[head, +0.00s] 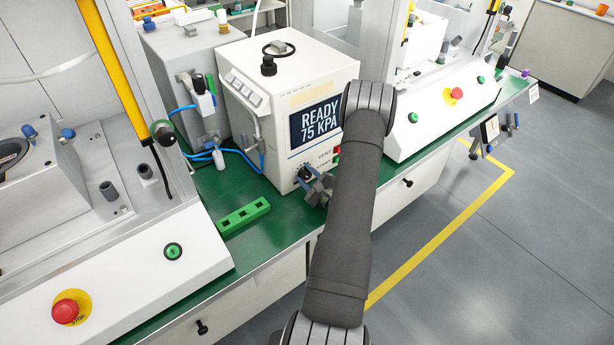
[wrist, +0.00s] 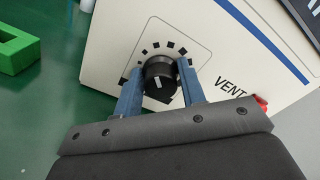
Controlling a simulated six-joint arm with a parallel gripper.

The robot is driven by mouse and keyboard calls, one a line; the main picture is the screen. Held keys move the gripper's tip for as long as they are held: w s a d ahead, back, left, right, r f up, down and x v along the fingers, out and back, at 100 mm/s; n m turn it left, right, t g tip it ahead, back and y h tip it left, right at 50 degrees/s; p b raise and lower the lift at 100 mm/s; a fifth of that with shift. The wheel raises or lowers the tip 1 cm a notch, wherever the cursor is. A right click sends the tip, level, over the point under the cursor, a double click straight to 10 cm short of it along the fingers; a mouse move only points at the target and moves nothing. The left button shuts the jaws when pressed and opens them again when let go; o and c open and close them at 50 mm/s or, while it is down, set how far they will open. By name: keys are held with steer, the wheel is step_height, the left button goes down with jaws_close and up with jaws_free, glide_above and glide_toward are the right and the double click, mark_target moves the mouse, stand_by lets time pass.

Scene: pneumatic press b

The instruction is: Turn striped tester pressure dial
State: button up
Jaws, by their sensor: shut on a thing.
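The tester (head: 272,95) is a white box on the green bench, with a dark screen (head: 318,116) reading "READY 75 KPA". Its pressure dial (wrist: 158,75) is a black round knob with a white pointer line, ringed by black square marks, on the front panel. The dial also shows in the head view (head: 304,174), low on the front face. My gripper (wrist: 160,80) is shut on the dial, with one blue finger on each side. In the head view my gripper (head: 318,188) is partly hidden by my arm.
A red button (wrist: 261,100) sits beside the "VENT" label, right of the dial. A green block with holes (head: 243,216) lies on the bench (head: 270,243) to the left. Consoles with red stop buttons stand at left (head: 65,311) and right (head: 456,93). Blue tubes run left of the tester.

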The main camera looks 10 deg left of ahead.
steer(key=o, duration=1)
steer(key=shift+d, duration=0.1)
steer(key=v, duration=1.7)
steer(key=shift+s, duration=0.2)
steer(key=shift+r, duration=0.1)
steer(key=x, duration=1.7)
steer(key=shift+w, duration=0.25)
